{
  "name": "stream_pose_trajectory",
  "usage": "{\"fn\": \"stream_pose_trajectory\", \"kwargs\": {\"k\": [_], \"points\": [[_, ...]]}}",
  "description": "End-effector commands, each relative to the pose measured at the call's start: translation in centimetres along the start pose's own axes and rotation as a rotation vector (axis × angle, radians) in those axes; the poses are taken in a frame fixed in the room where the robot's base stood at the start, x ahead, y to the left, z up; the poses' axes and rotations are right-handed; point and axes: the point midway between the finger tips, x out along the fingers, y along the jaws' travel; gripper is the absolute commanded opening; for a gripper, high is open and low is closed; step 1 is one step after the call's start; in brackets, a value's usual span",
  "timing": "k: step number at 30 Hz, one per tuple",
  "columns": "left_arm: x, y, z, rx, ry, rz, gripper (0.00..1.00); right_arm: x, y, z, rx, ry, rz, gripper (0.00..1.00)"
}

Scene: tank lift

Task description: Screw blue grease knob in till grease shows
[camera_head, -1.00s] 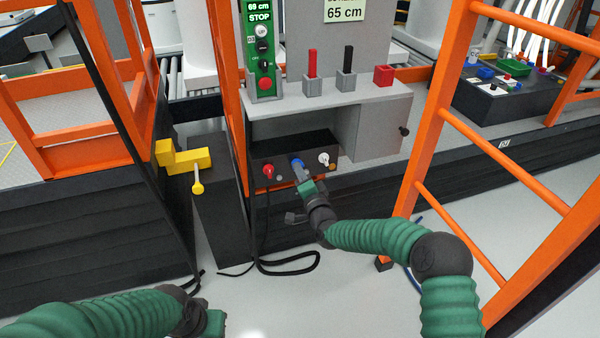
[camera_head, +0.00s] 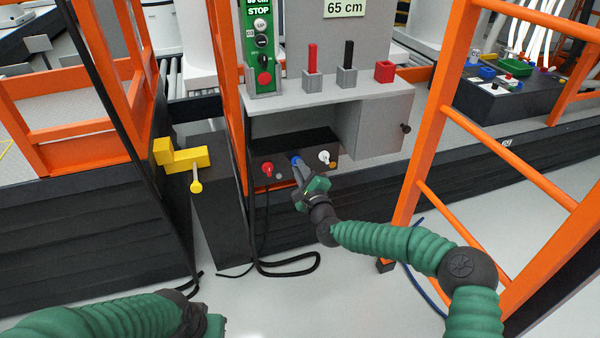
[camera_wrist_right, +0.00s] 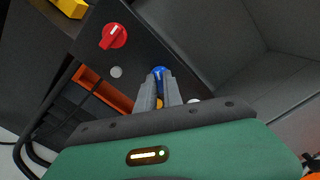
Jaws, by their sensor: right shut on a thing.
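The blue grease knob (camera_head: 295,160) sits on the front of the black box (camera_head: 310,146), between a red knob (camera_head: 267,169) and a white knob (camera_head: 324,157). My right gripper (camera_head: 298,168) is shut on the blue knob; in the right wrist view the two grey fingers hold the blue knob (camera_wrist_right: 159,74) between their tips. A bit of yellow-orange (camera_wrist_right: 159,103) shows between the fingers, too small to tell what it is. My left arm is at the lower left in the head view, and its gripper (camera_head: 212,322) is only partly in view.
A grey shelf (camera_head: 290,105) with red and black handles is above the box. A yellow lever (camera_head: 196,186) stands at left. An orange ladder frame (camera_head: 430,130) rises right of my right arm. A black cable (camera_head: 290,270) loops on the floor below.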

Motion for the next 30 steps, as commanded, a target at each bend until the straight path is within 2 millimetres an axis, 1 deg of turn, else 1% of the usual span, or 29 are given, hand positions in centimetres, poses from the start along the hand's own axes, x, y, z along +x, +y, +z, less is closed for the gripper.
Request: {"fn": "stream_pose_trajectory", "kwargs": {"k": [1,9,15,21,30], "points": [[0.5,0.0,0.1,0.000,0.000,0.000,0.33,-0.1,1.0,-0.2,0.047,0.000,0.017,0.00],[1.5,0.0,0.4,0.000,0.000,0.000,0.33,-0.1,0.9,-0.1,0.276,-0.001,0.016,0.00],[2.1,0.0,0.5,0.000,0.000,0.000,0.33,-0.1,0.8,0.0,0.400,0.000,0.016,0.00],[2.4,0.0,0.6,0.000,0.000,0.000,0.33,-0.1,0.6,0.1,0.473,-0.001,0.015,0.00],[2.5,0.0,0.6,0.000,0.000,0.000,0.33,-0.1,0.5,0.1,0.506,0.000,0.015,0.00]]}}
